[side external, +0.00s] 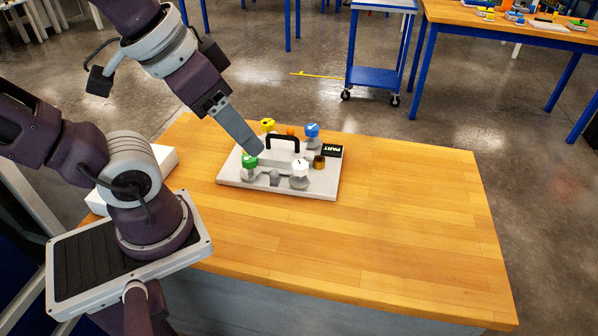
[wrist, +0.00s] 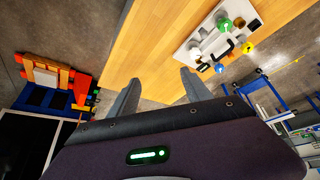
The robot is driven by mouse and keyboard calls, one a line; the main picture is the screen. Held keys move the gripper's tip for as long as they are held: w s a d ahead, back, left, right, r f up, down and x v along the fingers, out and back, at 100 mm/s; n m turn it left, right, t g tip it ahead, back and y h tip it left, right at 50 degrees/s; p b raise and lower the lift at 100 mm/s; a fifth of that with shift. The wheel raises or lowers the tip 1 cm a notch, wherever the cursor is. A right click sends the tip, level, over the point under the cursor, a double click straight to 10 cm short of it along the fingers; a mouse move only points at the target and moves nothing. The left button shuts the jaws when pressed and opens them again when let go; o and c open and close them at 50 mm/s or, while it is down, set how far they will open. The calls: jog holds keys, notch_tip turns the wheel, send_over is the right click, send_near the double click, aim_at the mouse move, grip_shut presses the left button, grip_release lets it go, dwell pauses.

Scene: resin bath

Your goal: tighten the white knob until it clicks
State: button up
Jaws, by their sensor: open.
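The white knob (side external: 299,168) stands upright at the front right of a pale board (side external: 230,176) on the wooden table. A green knob (side external: 249,161) is at the front left, with a yellow knob (side external: 267,125) and a blue knob (side external: 312,130) behind. My gripper (side external: 257,149) slants down from the upper left, its fingertips overlapping the board near the green knob in the side view. In the wrist view my gripper (wrist: 160,75) has its two fingers spread with nothing between them, and the board (wrist: 183,54) lies beyond them, apart. I cannot surely pick out the white knob there.
A black handle (side external: 284,137) arches over the board's middle. A brown cylinder (side external: 319,162) and a black label (side external: 328,151) are at its right. The table (side external: 400,220) is clear to the right and front. A blue cart (side external: 375,76) stands behind.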

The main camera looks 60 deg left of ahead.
jog(key=w+a+f+n+g, duration=0.2)
jog(key=w+a+n, duration=0.15)
jog(key=w, duration=0.35)
jog(key=n+g, duration=0.3)
jog(key=n, duration=0.5)
send_over(300, 164)
notch_tip(300, 164, down, 14)
jog(key=shift+d+f, duration=0.1)
jog(key=shift+d, duration=0.05)
jog(key=shift+n, duration=0.35)
notch_tip(300, 164, down, 7)
jog(key=shift+r, duration=0.1)
jog(key=shift+f, duration=0.4)
grip_shut()
